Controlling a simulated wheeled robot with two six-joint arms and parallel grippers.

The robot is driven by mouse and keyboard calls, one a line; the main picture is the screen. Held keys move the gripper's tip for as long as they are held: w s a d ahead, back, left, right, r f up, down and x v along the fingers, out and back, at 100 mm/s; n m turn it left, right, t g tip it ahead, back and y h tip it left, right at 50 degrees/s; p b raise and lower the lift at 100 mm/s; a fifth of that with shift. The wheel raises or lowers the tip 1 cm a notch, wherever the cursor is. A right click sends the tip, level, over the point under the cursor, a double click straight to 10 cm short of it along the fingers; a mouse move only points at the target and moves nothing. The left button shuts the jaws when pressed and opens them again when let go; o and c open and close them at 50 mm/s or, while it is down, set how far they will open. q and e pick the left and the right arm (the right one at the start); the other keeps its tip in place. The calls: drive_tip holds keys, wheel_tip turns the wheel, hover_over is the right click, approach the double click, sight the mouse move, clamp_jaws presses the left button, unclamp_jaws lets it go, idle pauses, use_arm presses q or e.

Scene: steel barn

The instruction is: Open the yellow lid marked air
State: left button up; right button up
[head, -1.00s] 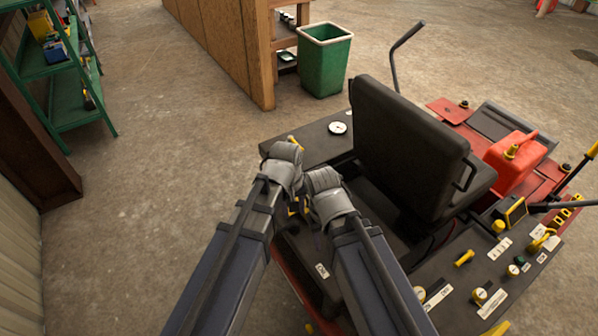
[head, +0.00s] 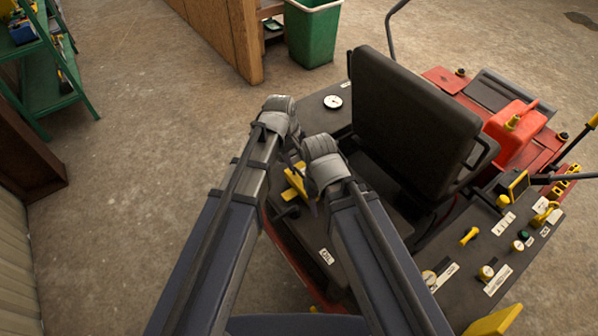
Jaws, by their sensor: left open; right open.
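No marking that I can read as "air" shows in the head view. Yellow parts (head: 293,184) sit on the left side panel of the red machine, partly hidden by my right gripper; I cannot tell whether they are the lid. My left gripper (head: 281,115) is over that panel, beyond the yellow parts. My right gripper (head: 322,160) is close beside them on the right. Both are open, with their fingertips hidden behind the wrists; I see nothing held. A flat yellow piece (head: 494,321) shows at the bottom edge, cut off by the frame.
A black seat (head: 412,110) stands right of my grippers. A red fuel can (head: 514,132) is behind it. The right panel (head: 452,262) carries several yellow knobs and labels. A round gauge (head: 333,102) lies beyond my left gripper. Open floor lies left.

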sight(300, 173)
use_arm(q)
drive_tip(key=f+b, duration=0.1)
drive_tip(key=f, duration=0.1)
drive_tip(key=f+b, duration=0.1)
drive_tip(key=b, duration=0.1)
drive_tip(key=d+f+b, duration=0.1)
drive_tip(key=f, duration=0.1)
drive_tip(key=shift+w+f+b, duration=0.35)
drive_tip(key=shift+b, duration=0.05)
clamp_jaws()
idle(1.0)
